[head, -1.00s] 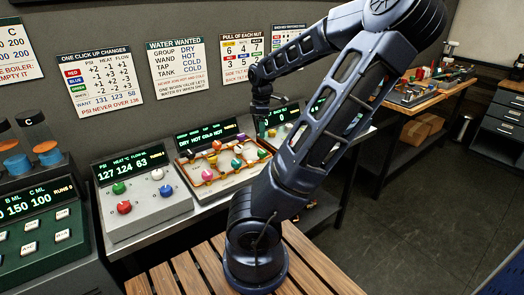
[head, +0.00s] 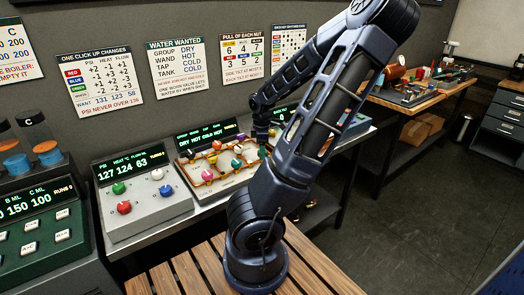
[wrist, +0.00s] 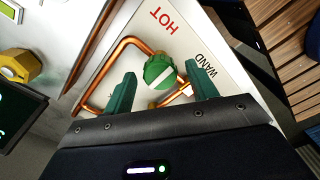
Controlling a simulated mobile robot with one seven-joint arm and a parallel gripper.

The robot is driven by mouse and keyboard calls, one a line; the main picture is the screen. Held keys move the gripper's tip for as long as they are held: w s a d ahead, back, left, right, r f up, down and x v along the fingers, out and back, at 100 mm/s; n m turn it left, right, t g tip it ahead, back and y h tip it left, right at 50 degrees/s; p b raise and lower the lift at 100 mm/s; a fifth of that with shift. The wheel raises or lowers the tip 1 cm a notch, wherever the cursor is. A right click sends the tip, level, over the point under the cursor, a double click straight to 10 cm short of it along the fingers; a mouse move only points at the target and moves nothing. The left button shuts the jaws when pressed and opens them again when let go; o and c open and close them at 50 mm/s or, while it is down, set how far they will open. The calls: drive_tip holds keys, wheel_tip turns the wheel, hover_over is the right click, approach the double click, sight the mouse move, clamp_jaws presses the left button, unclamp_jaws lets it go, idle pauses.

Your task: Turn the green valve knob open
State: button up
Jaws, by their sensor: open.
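The green valve knob (wrist: 159,70) is round with a white stripe across its top. In the wrist view it sits on a pale panel (wrist: 185,25) beside copper pipes (wrist: 95,72), between the printed words HOT and WAND. The stripe lies at a slant. My gripper (wrist: 160,82) is open, with a green finger on each side of the knob and gaps between fingers and knob. In the head view my gripper (head: 263,148) is low over the right part of the pipe panel (head: 205,190). The fingers are small there, and their height above the knob is unclear.
A yellow knob (wrist: 18,67) lies to the left in the wrist view. A display (head: 207,137) stands behind the pipe panel. A grey box (head: 140,207) with several coloured knobs is to its left. Wooden slats (head: 165,282) are in front.

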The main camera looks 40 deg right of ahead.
drive_tip(key=shift+f, duration=0.25)
drive_tip(key=shift+c, duration=0.3)
drive_tip(key=c, duration=0.9)
